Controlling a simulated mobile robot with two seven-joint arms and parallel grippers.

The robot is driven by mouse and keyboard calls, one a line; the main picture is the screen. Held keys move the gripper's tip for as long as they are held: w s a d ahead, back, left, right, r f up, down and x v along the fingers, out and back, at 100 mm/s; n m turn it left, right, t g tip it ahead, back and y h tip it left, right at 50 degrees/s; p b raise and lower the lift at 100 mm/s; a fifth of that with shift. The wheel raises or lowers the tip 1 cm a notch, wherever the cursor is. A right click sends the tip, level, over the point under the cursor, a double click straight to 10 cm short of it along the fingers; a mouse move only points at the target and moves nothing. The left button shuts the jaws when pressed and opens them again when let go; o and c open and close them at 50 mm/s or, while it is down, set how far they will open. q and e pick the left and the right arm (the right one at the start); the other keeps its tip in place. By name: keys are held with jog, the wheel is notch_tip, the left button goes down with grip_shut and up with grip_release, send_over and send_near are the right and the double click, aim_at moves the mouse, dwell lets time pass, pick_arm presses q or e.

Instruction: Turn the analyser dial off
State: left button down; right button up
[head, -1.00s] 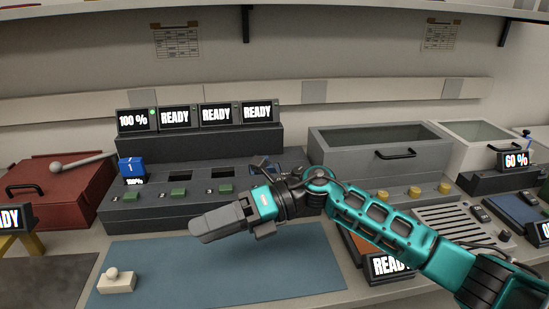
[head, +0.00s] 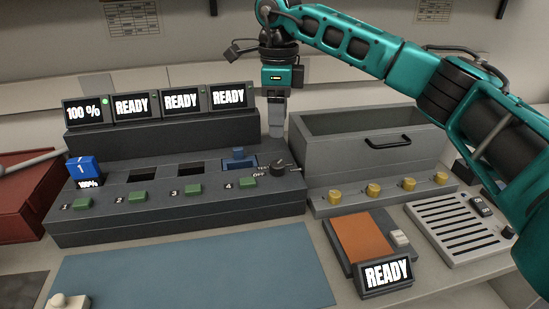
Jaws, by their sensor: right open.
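The analyser dial (head: 279,169) is a small black knob at the right end of the dark grey charger unit (head: 150,221). White lettering beside it reads OFF, with another label above that is partly legible, apparently TEST. Which mark the dial points to is too small to tell. My right gripper (head: 277,133) points straight down with its grey fingers just above and behind the dial in the picture, apart from it. It is open and holds nothing. My left gripper is not in view.
Numbered green buttons (head: 138,196) line the unit's front, with a blue battery (head: 84,168) in slot 1. Several READY screens (head: 181,102) stand behind. A grey bin (head: 365,140) with yellow knobs is close on the right.

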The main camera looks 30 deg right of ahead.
aim_at(277, 163)
notch_tip(277, 163, down, 10)
jog(key=shift+f+b, duration=0.2)
jog(key=shift+b, duration=0.15)
jog(key=c, duration=1)
